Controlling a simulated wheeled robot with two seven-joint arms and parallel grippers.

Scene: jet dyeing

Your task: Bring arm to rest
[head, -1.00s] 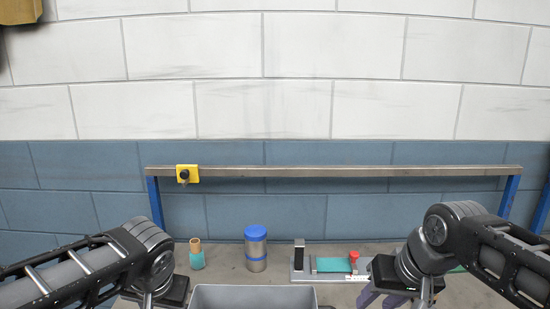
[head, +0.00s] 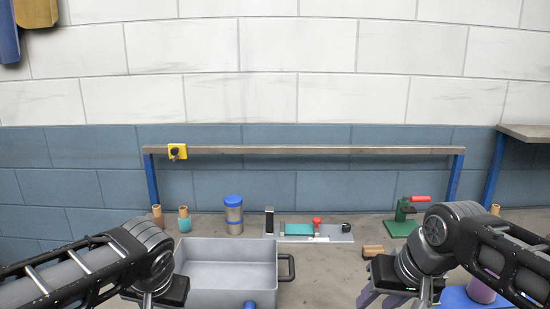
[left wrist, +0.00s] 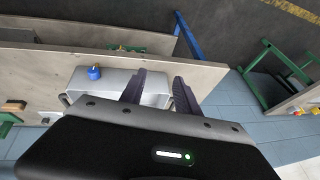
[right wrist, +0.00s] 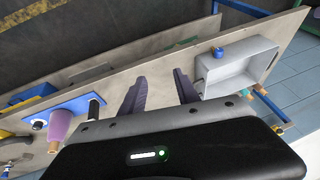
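My right gripper (head: 378,296) hangs above the right part of the table in the head view. In the right wrist view its two purple-grey fingers (right wrist: 158,78) stand apart with nothing between them. My left arm comes in from the left in the head view, and its fingers are hidden or cut off there. In the left wrist view the left gripper's fingers (left wrist: 158,80) also stand apart and empty. Both arms are bent in a similar, roughly mirrored pose over the table's near side.
A grey tray (head: 215,242) with a black handle sits on the table between my arms. Behind it are a blue-lidded canister (head: 233,221), a teal-wrapped spool (head: 184,225) and a fixture plate (head: 335,237). A green press (head: 402,219) and wooden block (head: 373,251) are by my right arm.

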